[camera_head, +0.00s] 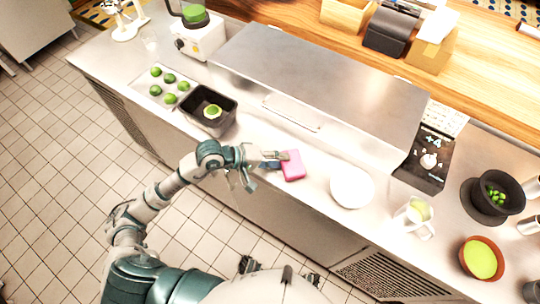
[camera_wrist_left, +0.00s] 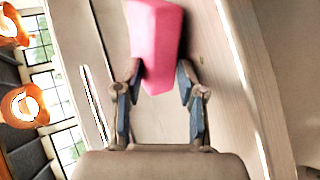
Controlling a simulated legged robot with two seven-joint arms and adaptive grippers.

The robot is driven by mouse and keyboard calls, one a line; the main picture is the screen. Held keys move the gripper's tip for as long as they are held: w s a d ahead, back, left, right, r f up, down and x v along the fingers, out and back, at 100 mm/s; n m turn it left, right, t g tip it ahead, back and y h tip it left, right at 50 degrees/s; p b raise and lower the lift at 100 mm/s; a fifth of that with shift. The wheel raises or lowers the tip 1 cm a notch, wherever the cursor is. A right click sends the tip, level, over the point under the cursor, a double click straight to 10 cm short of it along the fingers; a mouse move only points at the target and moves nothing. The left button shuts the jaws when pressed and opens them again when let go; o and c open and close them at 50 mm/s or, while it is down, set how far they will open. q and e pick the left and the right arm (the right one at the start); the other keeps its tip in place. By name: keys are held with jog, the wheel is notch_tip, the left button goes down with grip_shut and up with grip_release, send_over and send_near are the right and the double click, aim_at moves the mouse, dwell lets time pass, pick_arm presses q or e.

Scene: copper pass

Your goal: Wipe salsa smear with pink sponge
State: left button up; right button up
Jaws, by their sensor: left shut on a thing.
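The pink sponge (camera_head: 292,166) is at the front edge of the steel counter, left of a white bowl. My left gripper (camera_head: 272,160) reaches in from the left and is shut on the sponge. In the left wrist view the sponge (camera_wrist_left: 156,40) sits between the two fingers of my left gripper (camera_wrist_left: 158,78), with its far part sticking out beyond them. Whether it touches the counter cannot be told. I see no clear salsa smear in either view.
A white bowl (camera_head: 352,188) and a clear jug (camera_head: 413,216) stand right of the sponge. A black bin (camera_head: 208,112) and a tray of limes (camera_head: 157,89) are at the left.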

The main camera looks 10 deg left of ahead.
aim_at(292, 168)
pick_arm(q)
jog(key=shift+s+d, duration=0.25)
jog(key=shift+d, duration=0.55)
jog(key=shift+s+d, duration=0.25)
jog(key=shift+d, duration=0.6)
jog(key=shift+s+d, duration=0.25)
jog(key=shift+d, duration=0.55)
pick_arm(e)
jog(key=shift+w+r, duration=0.1)
pick_arm(q)
jog(key=shift+r, duration=0.2)
pick_arm(e)
jog(key=shift+r, duration=0.1)
pick_arm(q)
notch_tip(292, 168, up, 6)
jog(key=p, duration=0.3)
jog(key=shift+a+f, duration=0.1)
pick_arm(e)
jog(key=r, duration=0.1)
jog(key=w+r, duration=0.1)
jog(key=r, duration=0.1)
jog(key=shift+w, duration=0.1)
pick_arm(q)
jog(key=shift+r+p, duration=0.55)
jog(key=shift+r, duration=0.95)
pick_arm(e)
jog(key=shift+w+r, duration=0.15)
jog(key=shift+r, duration=0.2)
